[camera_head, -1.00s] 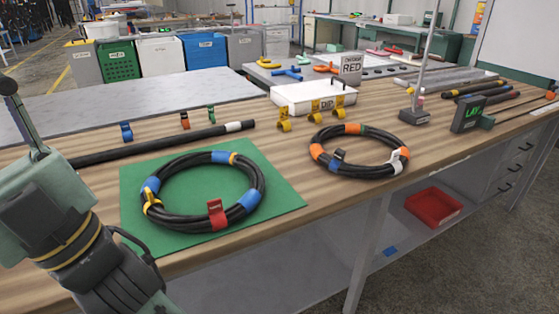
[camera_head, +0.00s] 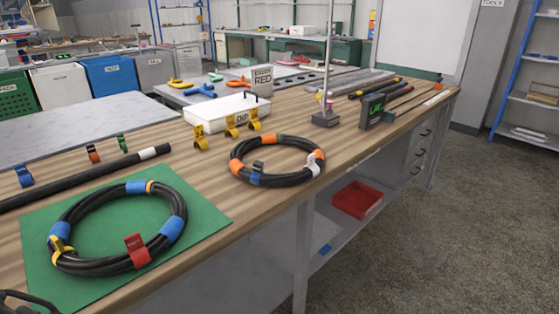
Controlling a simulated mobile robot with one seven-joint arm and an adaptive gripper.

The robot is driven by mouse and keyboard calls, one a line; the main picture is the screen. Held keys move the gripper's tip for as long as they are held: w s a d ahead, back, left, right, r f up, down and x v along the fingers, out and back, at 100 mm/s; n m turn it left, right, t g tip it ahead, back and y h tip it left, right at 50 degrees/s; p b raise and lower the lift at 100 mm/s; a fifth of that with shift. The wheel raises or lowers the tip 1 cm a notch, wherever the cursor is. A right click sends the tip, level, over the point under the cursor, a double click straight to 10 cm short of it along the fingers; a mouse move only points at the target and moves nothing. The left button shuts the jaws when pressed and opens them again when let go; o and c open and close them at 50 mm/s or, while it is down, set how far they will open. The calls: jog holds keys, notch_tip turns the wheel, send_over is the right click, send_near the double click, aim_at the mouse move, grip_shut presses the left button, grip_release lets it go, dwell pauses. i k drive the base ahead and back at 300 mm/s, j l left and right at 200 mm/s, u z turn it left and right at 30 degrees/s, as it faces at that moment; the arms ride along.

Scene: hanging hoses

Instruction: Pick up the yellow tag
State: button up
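Several things here are yellow tags or clips. Three yellow tags stand in a row on the wooden bench in front of the white box: a left one (camera_head: 200,138), a middle one (camera_head: 231,126) and a right one (camera_head: 254,120). A further yellow tag (camera_head: 57,249) is on the left side of the black hose coil (camera_head: 95,262) that lies on the green mat (camera_head: 195,205). This coil also bears a red tag (camera_head: 136,250) and blue bands. My gripper is out of view; only a dark piece, likely of my arm, shows at the bottom left corner.
A second coil (camera_head: 290,178) with orange bands lies on the bench (camera_head: 190,170). A stand with a pole (camera_head: 328,60) and a green display (camera_head: 372,110) are to the right. Open floor lies right of the bench.

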aim_at(254, 122)
jog(key=i+l, duration=0.3)
jog(key=l, duration=0.25)
jog(key=i+l+z, duration=0.2)
jog(key=i+l, duration=0.6)
jog(key=i+j, duration=0.2)
jog(key=i, duration=0.2)
jog(key=i+j, duration=0.2)
jog(key=i, duration=0.15)
